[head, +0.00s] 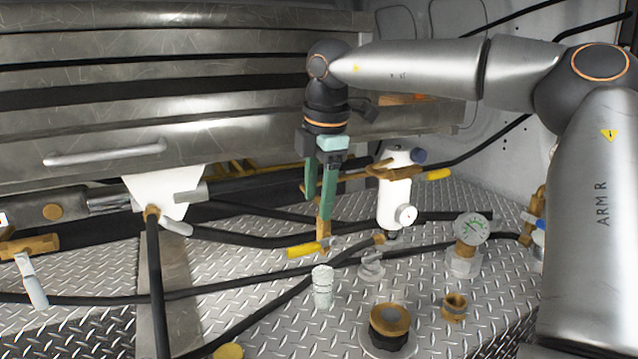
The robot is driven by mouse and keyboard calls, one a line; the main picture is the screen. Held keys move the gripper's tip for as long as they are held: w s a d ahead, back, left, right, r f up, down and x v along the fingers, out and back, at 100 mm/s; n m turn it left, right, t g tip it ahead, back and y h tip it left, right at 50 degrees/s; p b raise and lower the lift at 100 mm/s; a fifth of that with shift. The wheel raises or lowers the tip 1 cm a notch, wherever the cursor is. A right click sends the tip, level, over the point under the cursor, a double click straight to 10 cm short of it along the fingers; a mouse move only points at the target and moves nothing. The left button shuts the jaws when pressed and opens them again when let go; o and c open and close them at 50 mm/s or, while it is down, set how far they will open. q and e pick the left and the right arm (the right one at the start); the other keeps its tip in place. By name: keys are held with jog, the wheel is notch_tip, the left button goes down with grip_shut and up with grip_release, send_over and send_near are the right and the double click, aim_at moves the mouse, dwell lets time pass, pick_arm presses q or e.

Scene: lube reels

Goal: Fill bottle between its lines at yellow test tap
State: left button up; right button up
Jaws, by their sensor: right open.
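My right gripper (319,204) points down near the middle of the view, its two green fingers apart. The fingertips are just above or in front of a brass tap body with a yellow lever (304,250); I cannot tell whether they touch it. A small clear ribbed bottle (322,288) with a pale top stands upright on the tread plate, just below the tap in the picture. Its lines and any liquid level are too small to tell. A second yellow lever (438,174) sits on the white cylinder's brass fitting. My left gripper is not in view.
A white cylinder (394,205) with a gauge stands right of the gripper. Another gauge (472,228), a brass-capped fitting (389,323) and a small brass fitting (454,306) stand on the tread plate. Black hoses (180,293) cross it. Metal drawers (150,125) fill the back left.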

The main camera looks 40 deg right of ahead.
aim_at(313, 243)
jog(key=f, duration=0.3)
jog(key=w+f, duration=0.1)
jog(key=f, duration=0.5)
jog(key=shift+w+d+f, duration=0.25)
jog(key=shift+w+d, duration=0.05)
jog(key=shift+w, duration=0.1)
grip_shut()
